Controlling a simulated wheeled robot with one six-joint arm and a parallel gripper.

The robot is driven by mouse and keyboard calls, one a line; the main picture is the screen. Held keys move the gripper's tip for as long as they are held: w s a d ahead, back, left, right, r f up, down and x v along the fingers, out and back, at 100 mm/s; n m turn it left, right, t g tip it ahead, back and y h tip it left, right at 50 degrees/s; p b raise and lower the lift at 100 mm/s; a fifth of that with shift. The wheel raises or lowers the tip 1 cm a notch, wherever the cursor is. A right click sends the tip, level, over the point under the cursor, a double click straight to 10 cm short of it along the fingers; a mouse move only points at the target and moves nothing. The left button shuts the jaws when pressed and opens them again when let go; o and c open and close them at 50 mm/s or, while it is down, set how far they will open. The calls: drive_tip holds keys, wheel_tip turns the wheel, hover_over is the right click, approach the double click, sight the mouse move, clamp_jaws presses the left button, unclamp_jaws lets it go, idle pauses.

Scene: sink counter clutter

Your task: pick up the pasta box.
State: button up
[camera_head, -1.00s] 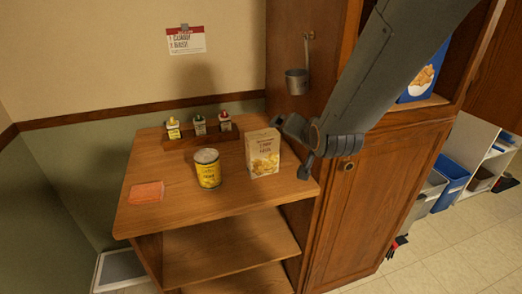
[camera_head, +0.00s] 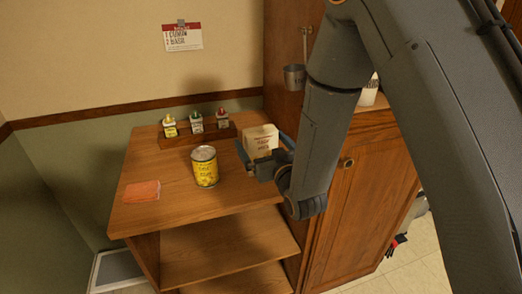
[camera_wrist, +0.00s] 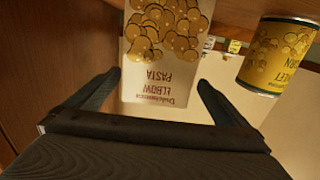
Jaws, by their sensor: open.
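The pasta box (camera_head: 259,138) stands upright on the wooden counter shelf, its lower part hidden behind my gripper in the head view. In the wrist view the box (camera_wrist: 160,70) appears upside down, with its elbow pasta label facing my gripper. My gripper (camera_head: 264,153) is open in front of the box. In the wrist view the fingers (camera_wrist: 158,84) lie to either side of the box's face. I cannot tell how far the tips reach past its front.
A yellow can (camera_head: 205,167) stands close left of my gripper and also shows in the wrist view (camera_wrist: 277,52). A rack (camera_head: 197,137) with several small bottles is behind. An orange sponge (camera_head: 141,191) lies at left. A wooden cabinet (camera_head: 340,210) stands at right.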

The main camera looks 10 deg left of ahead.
drive_tip(key=shift+p+x, duration=1.5)
drive_tip(key=shift+x, duration=1.55)
drive_tip(key=shift+w+d, duration=0.15)
drive_tip(key=shift+d, duration=0.05)
drive_tip(key=c, duration=1.5)
